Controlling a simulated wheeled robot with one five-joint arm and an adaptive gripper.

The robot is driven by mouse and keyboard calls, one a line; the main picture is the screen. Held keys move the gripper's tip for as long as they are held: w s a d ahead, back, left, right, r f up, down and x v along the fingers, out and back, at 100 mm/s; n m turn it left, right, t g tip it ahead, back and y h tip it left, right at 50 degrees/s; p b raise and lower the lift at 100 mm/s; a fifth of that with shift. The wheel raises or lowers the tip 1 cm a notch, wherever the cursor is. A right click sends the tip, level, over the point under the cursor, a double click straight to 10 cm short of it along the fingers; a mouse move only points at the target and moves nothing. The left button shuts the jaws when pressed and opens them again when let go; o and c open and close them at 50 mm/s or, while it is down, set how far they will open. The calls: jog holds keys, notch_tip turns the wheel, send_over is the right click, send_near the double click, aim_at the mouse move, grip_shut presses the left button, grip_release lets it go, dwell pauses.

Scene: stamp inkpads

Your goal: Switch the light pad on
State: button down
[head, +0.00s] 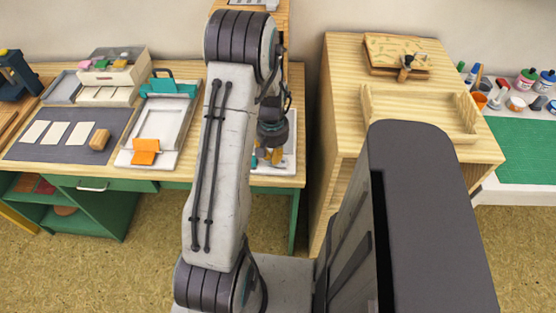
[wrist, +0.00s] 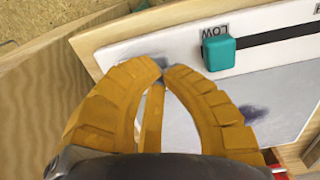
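The light pad (wrist: 270,85) appears in the wrist view as a white panel with a grey lower area. A teal slider knob (wrist: 219,53) sits at the left end of its dark slot, beside a label reading LOW. My gripper (wrist: 163,66) has its orange fingers bowed with their tips together, over the white border left of the knob. A small grey part shows at the tips; I cannot tell whether it is a switch or the fingertips. In the head view my gripper (head: 267,157) is low over the white pad (head: 285,150), partly hidden by my arm.
The wooden bench (head: 195,175) holds a white tray with teal and orange clamps (head: 158,130) and a grey mat (head: 75,135) with cards. A tall wooden cabinet (head: 340,110) stands close on the right. Beyond it is a green mat (head: 530,150).

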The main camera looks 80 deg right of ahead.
jog(key=shift+f+b, duration=0.45)
jog(key=shift+f, duration=0.1)
jog(key=shift+r, duration=0.15)
dwell(0.4)
jog(key=shift+r+p, duration=2.35)
jog(key=shift+r, duration=1.05)
